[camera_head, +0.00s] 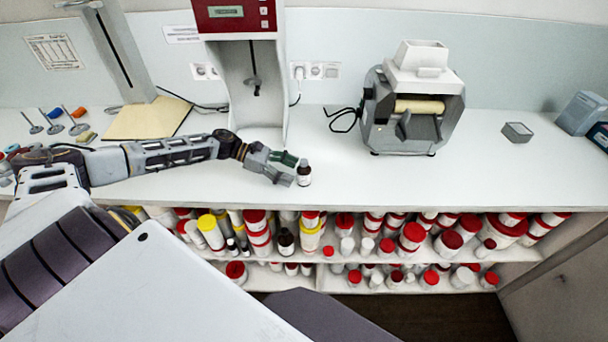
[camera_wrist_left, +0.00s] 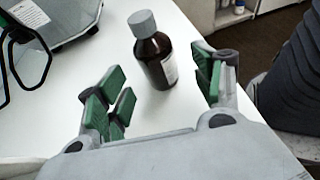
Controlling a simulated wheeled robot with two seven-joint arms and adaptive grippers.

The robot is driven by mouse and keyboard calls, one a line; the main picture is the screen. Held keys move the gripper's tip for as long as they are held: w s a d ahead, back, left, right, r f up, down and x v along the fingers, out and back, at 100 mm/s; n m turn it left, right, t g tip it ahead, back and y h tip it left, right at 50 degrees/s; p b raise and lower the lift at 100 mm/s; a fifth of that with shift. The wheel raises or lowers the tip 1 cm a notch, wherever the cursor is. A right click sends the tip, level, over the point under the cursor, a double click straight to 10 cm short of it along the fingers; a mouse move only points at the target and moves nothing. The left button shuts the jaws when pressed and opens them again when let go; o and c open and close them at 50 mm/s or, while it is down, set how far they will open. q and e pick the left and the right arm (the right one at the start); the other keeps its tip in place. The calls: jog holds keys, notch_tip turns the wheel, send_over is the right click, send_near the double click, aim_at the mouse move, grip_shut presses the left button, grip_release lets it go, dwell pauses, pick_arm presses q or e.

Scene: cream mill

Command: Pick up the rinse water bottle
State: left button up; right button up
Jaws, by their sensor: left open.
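The rinse water bottle (camera_head: 304,174) is a small dark brown bottle with a grey cap and a white label. It stands upright on the white counter near its front edge. In the left wrist view the bottle (camera_wrist_left: 155,58) stands ahead of the fingers, a little beyond the gap between them. My left gripper (camera_head: 287,168) is open and empty, just left of the bottle in the head view. Its green finger pads (camera_wrist_left: 165,92) show on both sides in the left wrist view. My right gripper is not in view.
A grey mill with a roller (camera_head: 415,100) stands on the counter to the right. A red-topped machine (camera_head: 255,90) stands behind the gripper. Shelves below the counter (camera_head: 480,215) hold several red-lidded jars.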

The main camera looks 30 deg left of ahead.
aim_at(299, 172)
pick_arm(q)
jog(key=shift+w+d, duration=0.1)
jog(key=shift+d, duration=0.1)
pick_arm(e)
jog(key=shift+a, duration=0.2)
pick_arm(q)
jog(key=shift+p+x, duration=0.4)
jog(key=shift+x, duration=1.1)
jog(key=shift+w+d, duration=0.3)
jog(key=shift+d, duration=0.05)
jog(key=shift+w+d+f, duration=0.25)
jog(key=shift+d+f, duration=0.05)
jog(key=shift+d, duration=0.2)
jog(key=c, duration=1.1)
jog(key=shift+c, duration=0.2)
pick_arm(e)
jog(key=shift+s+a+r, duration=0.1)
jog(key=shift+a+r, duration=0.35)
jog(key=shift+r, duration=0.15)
